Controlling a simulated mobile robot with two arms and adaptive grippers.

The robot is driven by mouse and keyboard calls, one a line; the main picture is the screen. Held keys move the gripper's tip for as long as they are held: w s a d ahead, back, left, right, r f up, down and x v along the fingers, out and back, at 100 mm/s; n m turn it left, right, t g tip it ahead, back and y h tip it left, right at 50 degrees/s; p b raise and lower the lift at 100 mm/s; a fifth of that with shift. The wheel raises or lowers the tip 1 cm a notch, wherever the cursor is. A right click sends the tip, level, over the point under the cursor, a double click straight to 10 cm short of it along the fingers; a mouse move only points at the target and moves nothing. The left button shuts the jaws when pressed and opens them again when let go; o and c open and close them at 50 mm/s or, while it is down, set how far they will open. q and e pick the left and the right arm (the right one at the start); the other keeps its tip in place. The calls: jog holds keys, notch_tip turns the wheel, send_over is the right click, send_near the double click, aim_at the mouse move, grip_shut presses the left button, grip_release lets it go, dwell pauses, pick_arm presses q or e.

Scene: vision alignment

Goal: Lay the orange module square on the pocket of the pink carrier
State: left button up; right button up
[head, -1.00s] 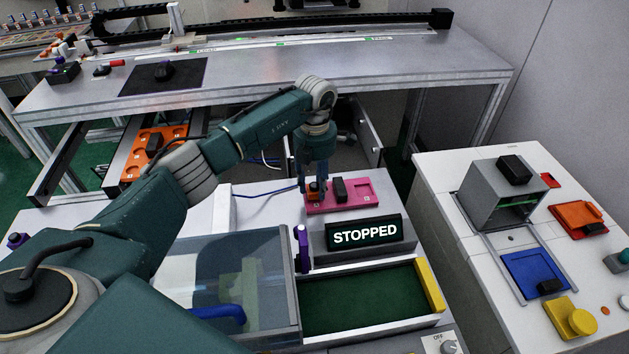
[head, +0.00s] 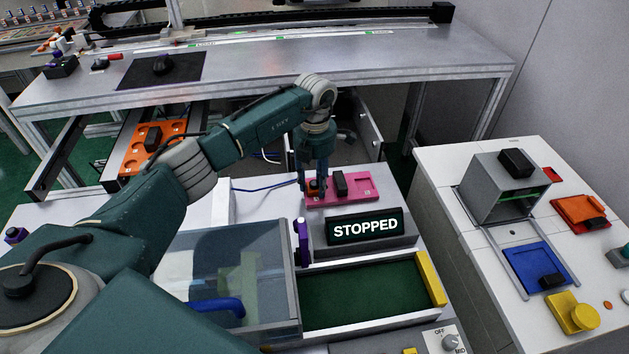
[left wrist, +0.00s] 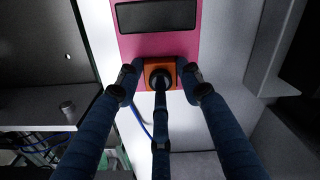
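The pink carrier (head: 361,190) lies on the white worktop behind the STOPPED sign. A black block (head: 341,183) stands near its middle, and a bare recess shows to the right. The orange module (left wrist: 160,66) is at the carrier's left end in the head view, mostly hidden by my fingers. My left gripper (head: 316,190) points down there. In the left wrist view its fingertips (left wrist: 160,78) press close on both sides of the module, with a third finger in front. The module looks roughly square to the carrier; whether it touches the pocket floor is hidden. My right gripper is not in view.
The STOPPED sign (head: 365,227) stands just in front of the carrier. A green-floored tray (head: 360,289) and a clear cover (head: 230,265) are nearer. A purple-topped post (head: 302,240) stands left of the sign. A grey box (head: 492,190) is on the right-hand bench.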

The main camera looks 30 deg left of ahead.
pick_arm(q)
jog(key=o, duration=0.5)
jog(key=shift+r, duration=0.1)
notch_tip(320, 180, up, 12)
jog(key=shift+f, duration=0.1)
